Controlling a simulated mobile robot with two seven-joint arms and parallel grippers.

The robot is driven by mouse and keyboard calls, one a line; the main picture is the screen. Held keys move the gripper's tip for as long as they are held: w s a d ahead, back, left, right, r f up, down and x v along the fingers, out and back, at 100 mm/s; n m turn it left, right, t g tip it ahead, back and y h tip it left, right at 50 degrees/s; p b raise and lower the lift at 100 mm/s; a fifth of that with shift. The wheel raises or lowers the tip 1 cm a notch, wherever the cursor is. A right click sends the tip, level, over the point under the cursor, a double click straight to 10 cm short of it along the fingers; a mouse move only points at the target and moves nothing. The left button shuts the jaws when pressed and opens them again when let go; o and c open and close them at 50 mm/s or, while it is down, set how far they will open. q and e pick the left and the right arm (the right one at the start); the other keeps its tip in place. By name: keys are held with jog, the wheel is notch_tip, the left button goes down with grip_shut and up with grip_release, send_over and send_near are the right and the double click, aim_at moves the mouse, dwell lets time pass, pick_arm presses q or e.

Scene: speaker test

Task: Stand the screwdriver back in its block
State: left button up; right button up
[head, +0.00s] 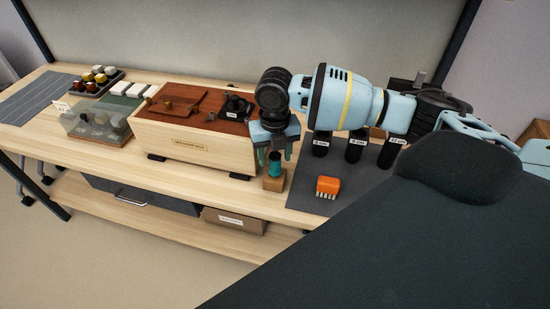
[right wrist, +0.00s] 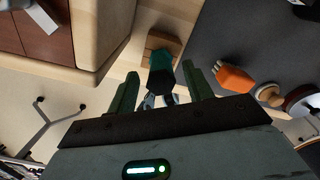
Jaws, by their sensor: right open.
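The screwdriver's teal handle (head: 275,165) stands upright over its small wooden block (head: 274,184) at the table's front edge, beside the wooden box. Its shaft is hidden and it appears seated in the block. In the right wrist view, the handle (right wrist: 160,72) shows end-on with the block (right wrist: 172,42) behind it. My right gripper (head: 275,154) is open above the block. In the right wrist view its green fingers (right wrist: 161,78) are on either side of the handle, with gaps visible. My left gripper is not in view.
The wooden box (head: 190,138) with a dark red top stands close left of the block. An orange brush (head: 328,186) lies to the right on a dark mat (head: 305,195), with labelled black cylinders (head: 354,150) behind it. A clear case (head: 97,118) stands farther left.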

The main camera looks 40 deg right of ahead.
notch_tip(320, 180, up, 6)
dwell(0.4)
